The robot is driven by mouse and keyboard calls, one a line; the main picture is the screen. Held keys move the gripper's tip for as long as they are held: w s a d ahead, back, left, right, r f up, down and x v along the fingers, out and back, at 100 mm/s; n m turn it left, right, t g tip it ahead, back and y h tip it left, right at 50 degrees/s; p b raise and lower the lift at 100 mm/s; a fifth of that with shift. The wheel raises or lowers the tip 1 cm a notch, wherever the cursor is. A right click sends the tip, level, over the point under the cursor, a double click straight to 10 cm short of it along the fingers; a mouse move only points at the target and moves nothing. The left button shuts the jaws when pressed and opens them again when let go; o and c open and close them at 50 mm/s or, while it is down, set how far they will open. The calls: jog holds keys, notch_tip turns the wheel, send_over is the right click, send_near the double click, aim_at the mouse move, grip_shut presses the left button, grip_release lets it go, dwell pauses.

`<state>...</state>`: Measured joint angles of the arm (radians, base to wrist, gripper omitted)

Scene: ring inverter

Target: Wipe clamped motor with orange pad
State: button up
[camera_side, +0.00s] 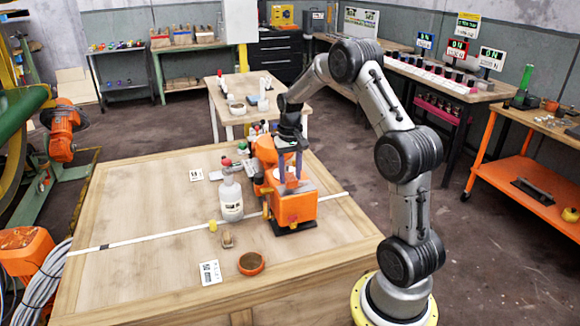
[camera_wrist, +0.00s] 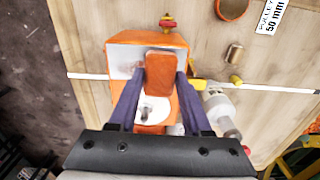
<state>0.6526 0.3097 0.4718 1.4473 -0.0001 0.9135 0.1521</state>
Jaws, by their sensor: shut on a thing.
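My gripper (camera_wrist: 162,76), with two purple fingers, is shut on the orange pad (camera_wrist: 159,66). It points down over the orange clamped motor unit (camera_side: 290,207), which stands on the wooden table. The unit also shows under the fingers in the wrist view (camera_wrist: 118,84), with a pale grey top face and a white round part. The pad is over the pale top; I cannot tell whether it touches. In the side view my gripper (camera_side: 290,177) is at the top of the unit, and the pad blends in with the orange there.
A white bottle (camera_side: 231,198) stands close left of the unit. A white strip (camera_side: 160,236) crosses the table. The left of the table is mostly clear.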

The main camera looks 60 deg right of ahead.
aim_at(312, 185)
jog(key=shift+f, duration=0.45)
jog(key=shift+s+d+f, duration=0.4)
jog(key=shift+s+f, duration=0.05)
jog(key=shift+f, duration=0.2)
grip_shut()
jog(key=shift+s+d, duration=2.1)
jog(key=shift+s, duration=0.05)
jog(key=shift+w+a, duration=2.55)
jog(key=shift+w, duration=0.05)
jog(key=shift+r, duration=4.2)
